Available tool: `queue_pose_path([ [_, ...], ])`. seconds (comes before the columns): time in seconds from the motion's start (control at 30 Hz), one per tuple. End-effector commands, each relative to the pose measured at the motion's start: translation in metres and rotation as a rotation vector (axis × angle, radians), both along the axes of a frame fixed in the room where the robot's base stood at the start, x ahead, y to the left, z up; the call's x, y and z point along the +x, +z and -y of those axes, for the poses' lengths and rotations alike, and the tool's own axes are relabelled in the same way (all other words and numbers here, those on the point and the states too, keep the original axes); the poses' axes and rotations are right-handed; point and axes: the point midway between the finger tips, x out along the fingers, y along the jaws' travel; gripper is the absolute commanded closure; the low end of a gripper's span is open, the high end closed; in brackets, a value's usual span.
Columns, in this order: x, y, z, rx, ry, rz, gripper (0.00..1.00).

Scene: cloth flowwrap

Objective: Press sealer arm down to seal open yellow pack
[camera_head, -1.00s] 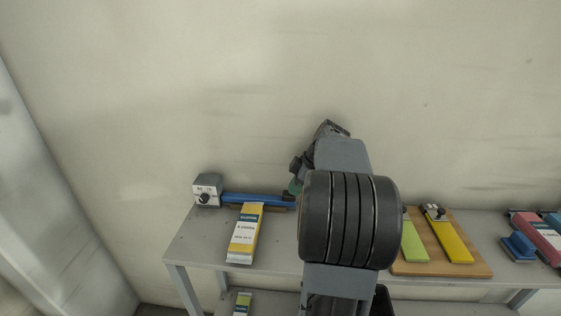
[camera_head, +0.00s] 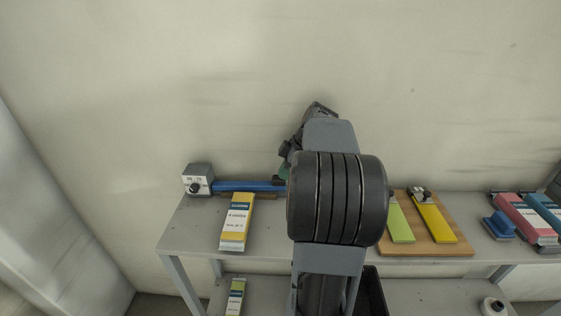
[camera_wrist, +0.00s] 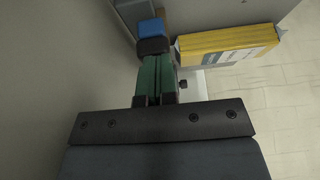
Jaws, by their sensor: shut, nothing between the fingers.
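The sealer is a grey box with a knob (camera_head: 197,180) at the back left of the bench in the head view. Its blue arm (camera_head: 245,186) looks about level and ends in a black grip, which also shows in the wrist view (camera_wrist: 153,46). The yellow pack (camera_head: 237,222), with a white label, lies with its far end at the blue arm; it also shows at the right of the wrist view (camera_wrist: 228,45). My gripper (camera_wrist: 155,60) has green fingers, shut and empty, with tips at the black grip. I cannot tell whether they touch. My arm hides part of it in the head view.
A wooden board (camera_head: 450,249) with a green and a yellow strip lies right of my arm. A blue block (camera_head: 498,225) and a pink pack (camera_head: 525,217) are further right. A lower shelf holds a green pack (camera_head: 235,296). Bench space (camera_head: 188,232) left of the yellow pack is clear.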

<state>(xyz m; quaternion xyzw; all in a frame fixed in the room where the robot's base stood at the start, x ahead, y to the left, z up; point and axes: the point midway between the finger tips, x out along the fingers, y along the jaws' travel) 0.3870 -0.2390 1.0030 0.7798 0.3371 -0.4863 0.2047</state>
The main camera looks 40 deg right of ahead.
Motion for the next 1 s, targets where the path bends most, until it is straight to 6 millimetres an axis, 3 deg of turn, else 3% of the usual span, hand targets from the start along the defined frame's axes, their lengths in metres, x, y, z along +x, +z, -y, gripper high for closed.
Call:
queue_pose_path([
  [0.03, 0.001, 0.018, 0.0, -0.004, 0.001, 0.005, 1.0],
  [0.1, 0.001, 0.034, -0.001, -0.005, 0.004, 0.007, 1.0],
  [0.5, -0.025, 0.093, 0.027, -0.007, 0.001, 0.011, 1.0],
  [0.7, -0.031, 0.11, 0.034, -0.008, 0.003, 0.011, 1.0],
  [1.0, -0.034, 0.115, 0.036, -0.007, 0.004, 0.011, 1.0],
])
